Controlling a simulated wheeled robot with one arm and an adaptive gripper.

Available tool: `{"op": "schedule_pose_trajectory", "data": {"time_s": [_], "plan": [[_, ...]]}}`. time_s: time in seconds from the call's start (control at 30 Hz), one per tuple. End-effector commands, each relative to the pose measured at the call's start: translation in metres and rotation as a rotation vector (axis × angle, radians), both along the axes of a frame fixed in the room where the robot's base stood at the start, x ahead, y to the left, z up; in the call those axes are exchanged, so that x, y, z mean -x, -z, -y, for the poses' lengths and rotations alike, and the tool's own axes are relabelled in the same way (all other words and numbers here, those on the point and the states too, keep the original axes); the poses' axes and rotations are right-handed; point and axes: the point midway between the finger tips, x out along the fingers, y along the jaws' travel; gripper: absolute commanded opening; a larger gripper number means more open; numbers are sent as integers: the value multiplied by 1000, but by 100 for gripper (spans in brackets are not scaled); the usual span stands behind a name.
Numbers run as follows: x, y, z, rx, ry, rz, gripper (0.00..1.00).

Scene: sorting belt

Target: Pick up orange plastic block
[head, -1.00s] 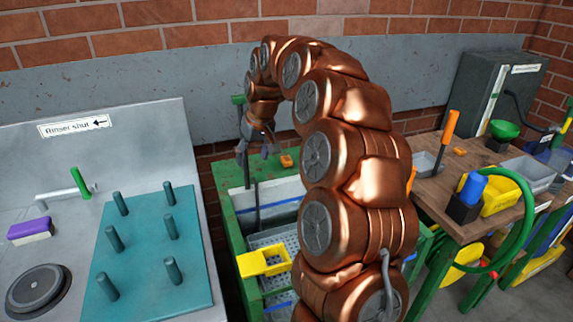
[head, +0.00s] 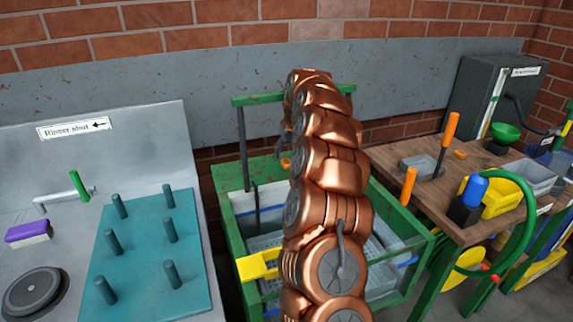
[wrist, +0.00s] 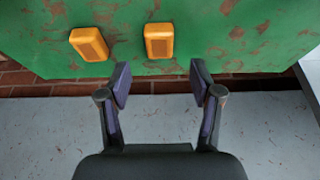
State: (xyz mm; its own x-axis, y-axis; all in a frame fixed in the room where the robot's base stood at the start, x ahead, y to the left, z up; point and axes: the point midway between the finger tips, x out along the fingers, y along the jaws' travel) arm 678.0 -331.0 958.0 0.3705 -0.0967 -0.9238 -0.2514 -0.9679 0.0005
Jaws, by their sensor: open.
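Two orange plastic blocks lie on the green surface (wrist: 215,60) in the wrist view. One block (wrist: 159,41) is just beyond and between my fingertips, slightly left of centre; the other block (wrist: 89,44) is further left and tilted. My gripper (wrist: 160,78) is open and empty, with its fingers spread apart and not touching either block. In the head view my arm hides most of the gripper, and part of one orange block (head: 286,163) shows on the green stand's top at the arm's left edge.
A green-framed stand (head: 232,240) holds grey baskets and a yellow scoop-like part (head: 257,266). At left is a sink unit with a teal pegged mat (head: 140,275). At right, a wooden table carries bins, tools and another small orange piece (head: 460,154).

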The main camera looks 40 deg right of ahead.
Motion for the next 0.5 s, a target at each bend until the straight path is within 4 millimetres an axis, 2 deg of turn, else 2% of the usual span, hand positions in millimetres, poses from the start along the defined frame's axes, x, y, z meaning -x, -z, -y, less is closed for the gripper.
{"op": "schedule_pose_trajectory", "data": {"time_s": [0.4, 0.5], "plan": [[-14, 43, 4, -1, 0, -2, 65], [-15, 47, 5, -1, 0, -2, 65]]}}
